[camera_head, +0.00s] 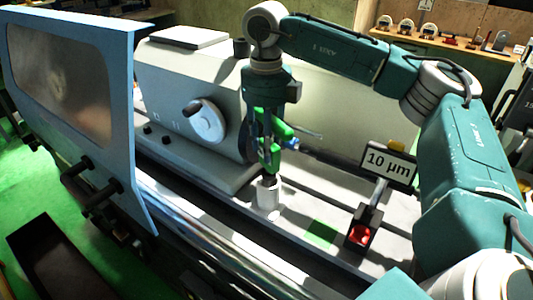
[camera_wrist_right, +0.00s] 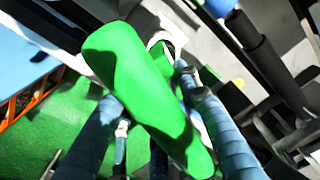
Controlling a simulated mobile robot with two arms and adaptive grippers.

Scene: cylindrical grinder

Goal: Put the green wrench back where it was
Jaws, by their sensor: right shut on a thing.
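My right gripper (camera_head: 263,138) hangs down in front of the grinder's wheel head, above the machine bed. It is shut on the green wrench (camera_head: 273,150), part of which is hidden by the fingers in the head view. In the right wrist view the green wrench (camera_wrist_right: 135,75) looks thick and runs diagonally between the blue fingers of my right gripper (camera_wrist_right: 170,120). A flat green patch (camera_head: 321,233) lies on the bed, to the right of and nearer than the gripper. My left gripper is in neither view.
A pale upright cylinder (camera_head: 268,200) stands on the bed just below the wrench. A "10 µm" sign (camera_head: 389,164) on a post with a red part at its base (camera_head: 361,234) stands to the right. The blue-framed door (camera_head: 135,120) and hand wheel (camera_head: 205,120) are left.

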